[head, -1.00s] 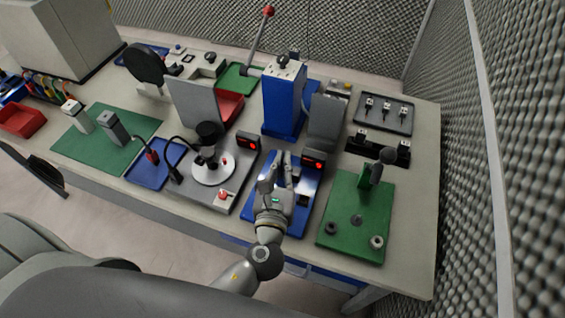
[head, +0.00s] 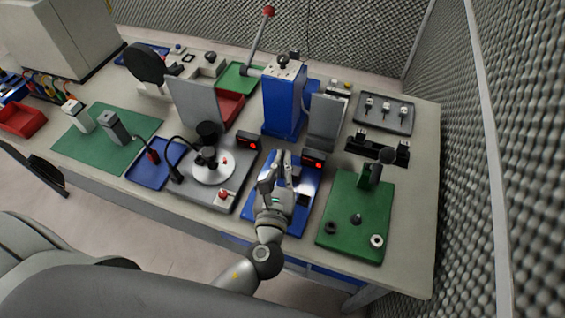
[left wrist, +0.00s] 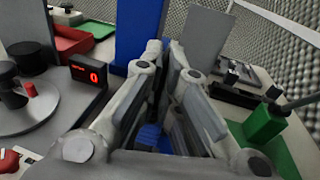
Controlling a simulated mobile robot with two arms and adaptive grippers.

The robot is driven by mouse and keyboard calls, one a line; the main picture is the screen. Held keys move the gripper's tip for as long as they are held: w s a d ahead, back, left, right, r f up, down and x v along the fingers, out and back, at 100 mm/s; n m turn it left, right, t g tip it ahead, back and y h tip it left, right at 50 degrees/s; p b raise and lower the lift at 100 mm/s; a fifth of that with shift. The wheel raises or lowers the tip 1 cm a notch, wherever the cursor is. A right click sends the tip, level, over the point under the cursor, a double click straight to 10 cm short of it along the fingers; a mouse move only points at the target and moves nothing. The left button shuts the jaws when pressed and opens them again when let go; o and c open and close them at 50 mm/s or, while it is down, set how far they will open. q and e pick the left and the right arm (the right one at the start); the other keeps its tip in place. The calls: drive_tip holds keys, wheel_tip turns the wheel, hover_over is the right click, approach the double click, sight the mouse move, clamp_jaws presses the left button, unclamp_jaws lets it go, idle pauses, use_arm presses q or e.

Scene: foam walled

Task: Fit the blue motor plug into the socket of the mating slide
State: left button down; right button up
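My left gripper (head: 279,156) is over the blue base plate (head: 255,208) at the front of the table. In the left wrist view its two fingers (left wrist: 166,52) point away with a narrow dark gap between them. I cannot tell whether they hold anything. A small ribbed blue piece (left wrist: 150,137) shows low between the fingers; I cannot tell whether it is the motor plug. A dark block (head: 303,199) lies on the plate right of the gripper. The mating slide and its socket are not clearly seen, perhaps hidden by the gripper. My right gripper is not in view.
Behind the plate stand a tall blue column (head: 284,100) and a grey panel (head: 326,122). Red-digit displays (head: 249,142) and (head: 313,160) flank the gripper. A green plate (head: 345,235) with a lever is right, and a round white fixture (head: 213,169) is left.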

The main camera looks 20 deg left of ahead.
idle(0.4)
use_arm(q)
drive_tip(key=shift+f+b, duration=0.95)
drive_tip(key=shift+f, duration=0.5)
drive_tip(key=c, duration=1.6)
unclamp_jaws()
drive_tip(key=shift+o, duration=0.2)
drive_tip(key=s+d, duration=0.2)
drive_tip(key=s, duration=1)
drive_tip(key=shift+r, duration=0.35)
drive_tip(key=shift+a, duration=0.1)
